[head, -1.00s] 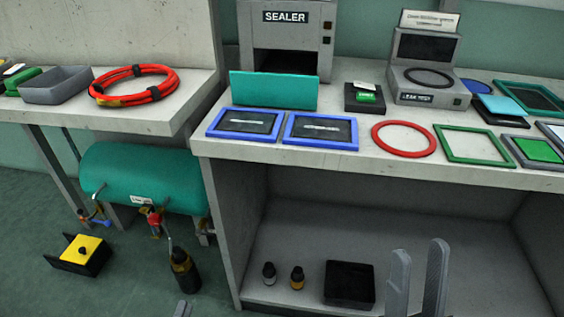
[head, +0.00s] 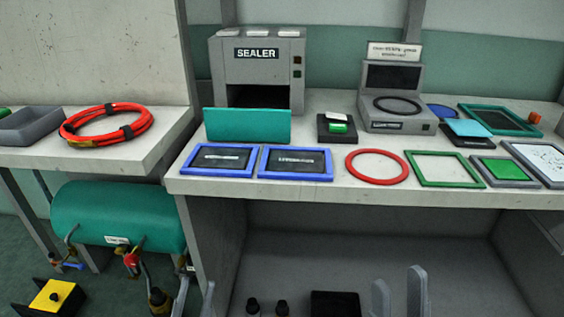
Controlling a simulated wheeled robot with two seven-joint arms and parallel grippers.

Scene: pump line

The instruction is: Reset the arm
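My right gripper (head: 398,274) shows at the bottom of the head view as two grey upright fingers. They stand apart with nothing between them, in front of the open space under the right bench. Neither gripper is seen touching anything. Both arms are otherwise out of view.
The right bench (head: 330,195) carries a sealer (head: 258,70), a leak tester (head: 398,120), a red ring (head: 377,167) and several frames. Small bottles and a black tray (head: 335,303) sit below.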

